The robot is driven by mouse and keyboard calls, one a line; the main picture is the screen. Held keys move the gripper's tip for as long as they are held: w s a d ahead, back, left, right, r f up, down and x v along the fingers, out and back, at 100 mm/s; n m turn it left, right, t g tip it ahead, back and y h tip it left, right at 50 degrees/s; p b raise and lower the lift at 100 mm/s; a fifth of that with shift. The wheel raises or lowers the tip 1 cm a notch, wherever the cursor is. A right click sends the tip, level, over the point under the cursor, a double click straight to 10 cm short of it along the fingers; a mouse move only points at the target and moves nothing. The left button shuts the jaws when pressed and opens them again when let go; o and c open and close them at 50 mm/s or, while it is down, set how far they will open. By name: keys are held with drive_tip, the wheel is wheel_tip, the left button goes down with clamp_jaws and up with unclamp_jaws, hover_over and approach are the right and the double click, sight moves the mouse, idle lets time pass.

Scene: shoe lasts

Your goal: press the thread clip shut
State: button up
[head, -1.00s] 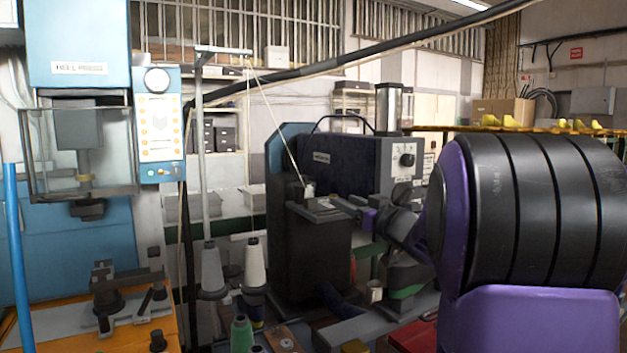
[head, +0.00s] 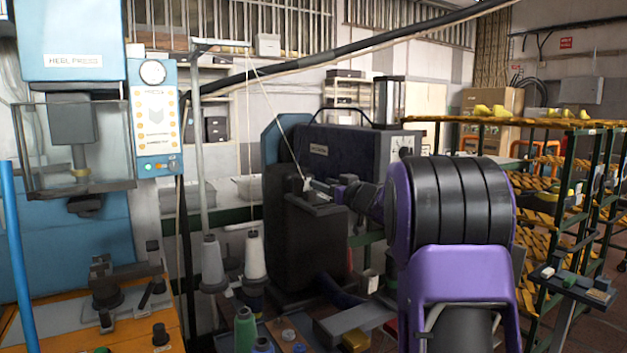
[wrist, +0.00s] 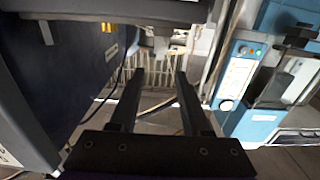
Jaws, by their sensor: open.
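A thin pale thread (head: 277,122) runs down from the arm of a tall stand to a small pale piece (head: 307,185) on top of a dark machine block. This piece may be the thread clip, but it is too small to tell its shape or whether it is shut. My gripper (head: 318,187) is beside it on the right, at about its height; I cannot tell if they touch. In the wrist view my gripper (wrist: 159,75) has its two dark fingers apart with nothing held between them. The clip is not clearly seen there.
A dark machine (head: 352,155) stands behind my wrist. The blue heel press (head: 75,48) is at left. Thread cones (head: 255,258) stand below the thread stand (head: 200,150). A black hose (head: 330,62) crosses above.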

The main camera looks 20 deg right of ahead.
sight(308, 184)
drive_tip(key=w, duration=0.3)
drive_tip(key=w+a, duration=0.1)
drive_tip(key=w, duration=0.1)
drive_tip(key=shift+w, duration=0.4)
clamp_jaws()
